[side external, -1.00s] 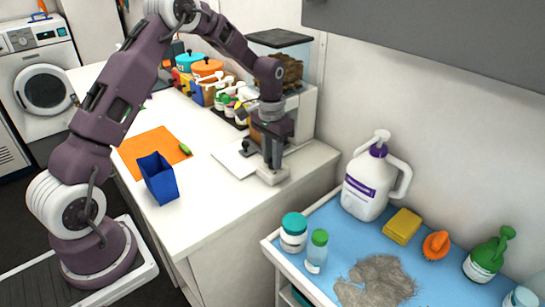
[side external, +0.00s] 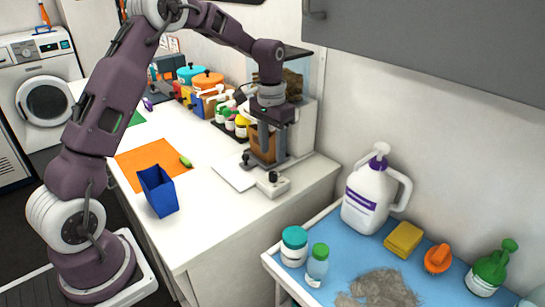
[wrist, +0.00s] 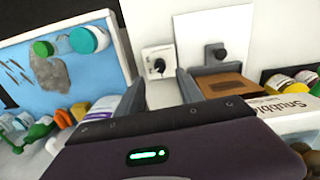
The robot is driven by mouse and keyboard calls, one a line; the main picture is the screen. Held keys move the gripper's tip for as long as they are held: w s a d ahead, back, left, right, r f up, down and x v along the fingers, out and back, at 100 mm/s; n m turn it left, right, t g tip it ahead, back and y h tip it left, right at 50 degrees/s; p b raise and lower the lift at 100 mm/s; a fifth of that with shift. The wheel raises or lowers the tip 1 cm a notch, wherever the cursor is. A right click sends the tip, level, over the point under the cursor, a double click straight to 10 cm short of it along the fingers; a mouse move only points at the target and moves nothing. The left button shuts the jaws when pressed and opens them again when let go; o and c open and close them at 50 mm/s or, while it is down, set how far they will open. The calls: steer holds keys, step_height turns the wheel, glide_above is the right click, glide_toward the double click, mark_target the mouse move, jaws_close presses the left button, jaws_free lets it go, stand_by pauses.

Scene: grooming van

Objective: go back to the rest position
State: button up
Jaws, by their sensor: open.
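My gripper (side external: 264,158) hangs fingers-down over the far right end of the white counter. In the wrist view its two fingers (wrist: 160,88) are apart with nothing between them but counter surface. A small white box with a black knob (side external: 272,184) sits on the counter just in front of the gripper. It also shows in the wrist view (wrist: 158,62), beyond the fingertips and apart from them. A brown box (wrist: 228,86) stands beside one finger; in the side view it is partly hidden behind the fingers.
A white sheet (side external: 229,176) lies beside the knob box. A blue bin (side external: 158,193) and an orange mat (side external: 140,165) are further left. Jars and canisters (side external: 207,82) line the wall. A blue-topped cart (side external: 335,240) holds bottles, a sponge and a fur clump.

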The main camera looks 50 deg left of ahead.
steer(key=s+d+r+t, duration=0.2)
steer(key=s+d+r, duration=0.4)
steer(key=s+r, duration=0.65)
steer(key=s+d+t, duration=0.1)
steer(key=s+d, duration=0.1)
steer(key=s, duration=0.7)
steer(key=s+d+r+t, duration=0.1)
steer(key=s+d+t, duration=0.1)
steer(key=s, duration=0.6)
steer(key=shift+s+d+r+m+t, duration=0.25)
steer(key=shift+s+d+m+t, duration=0.05)
steer(key=shift+s+d, duration=0.15)
